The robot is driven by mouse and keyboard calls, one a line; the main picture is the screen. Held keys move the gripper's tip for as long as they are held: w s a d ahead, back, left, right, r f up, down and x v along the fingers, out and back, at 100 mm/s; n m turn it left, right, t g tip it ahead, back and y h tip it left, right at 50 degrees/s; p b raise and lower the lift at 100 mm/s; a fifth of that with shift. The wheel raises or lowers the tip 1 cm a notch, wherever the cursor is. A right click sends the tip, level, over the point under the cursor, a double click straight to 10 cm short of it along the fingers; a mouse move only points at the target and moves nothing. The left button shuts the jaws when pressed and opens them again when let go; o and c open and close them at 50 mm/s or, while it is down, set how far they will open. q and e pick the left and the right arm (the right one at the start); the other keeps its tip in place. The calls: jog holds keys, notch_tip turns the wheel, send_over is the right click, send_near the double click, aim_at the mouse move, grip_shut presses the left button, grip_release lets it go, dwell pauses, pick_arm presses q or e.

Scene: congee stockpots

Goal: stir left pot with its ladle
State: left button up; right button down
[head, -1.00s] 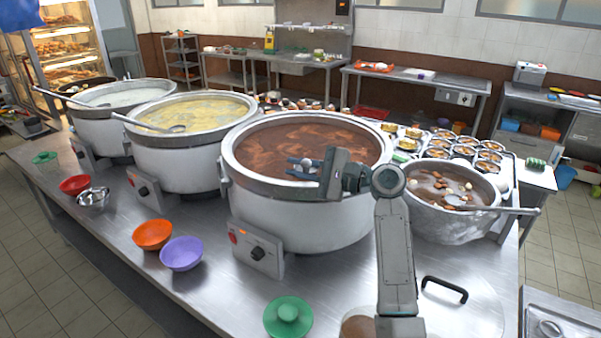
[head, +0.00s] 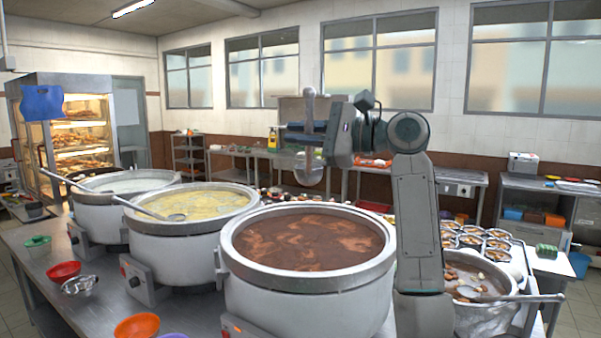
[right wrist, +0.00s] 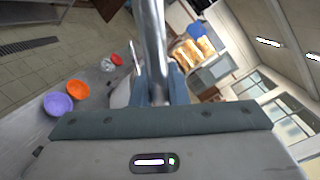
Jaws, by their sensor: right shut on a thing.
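My right gripper (head: 305,135) is shut on a metal ladle (head: 309,107), held upright in the air above the far side of the brown-filled pot (head: 305,290). The ladle's curved lower end (head: 308,176) hangs clear of that pot. Its shaft also shows in the right wrist view (right wrist: 153,45), between my gripper's fingers (right wrist: 160,88). The leftmost pot (head: 95,213) holds whitish congee, with a ladle (head: 66,183) leaning over its rim. The middle pot (head: 170,250) holds yellow congee, with another ladle (head: 145,208) resting in it. My left gripper is out of view.
A smaller pot (head: 490,318) with brown liquid and its own ladle stands at the right, partly behind my right arm. Red (head: 63,272) and orange (head: 137,326) bowls sit at the counter's front left. Small filled cups (head: 497,243) stand at the right.

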jog(key=w+a+r+m+t+h+p, duration=0.1)
jog(key=w+a+m+t+p, duration=0.1)
jog(key=w+p, duration=0.35)
jog(key=w+a+r+m+t+h+p, duration=0.1)
jog(key=w+m+t+p, duration=0.15)
jog(key=w, duration=0.55)
jog(key=w+a+f+m+t+h+p, duration=0.2)
jog(key=w+f+m+t+h+p, duration=0.15)
jog(key=w+f+p, duration=0.55)
notch_tip(320, 180, down, 18)
jog(key=b, duration=1.3)
jog(key=shift+w+a+g, duration=0.15)
jog(key=shift+w+g, duration=0.15)
jog(key=shift+w, duration=0.05)
jog(key=shift+a+r, duration=0.1)
jog(key=shift+r, duration=0.05)
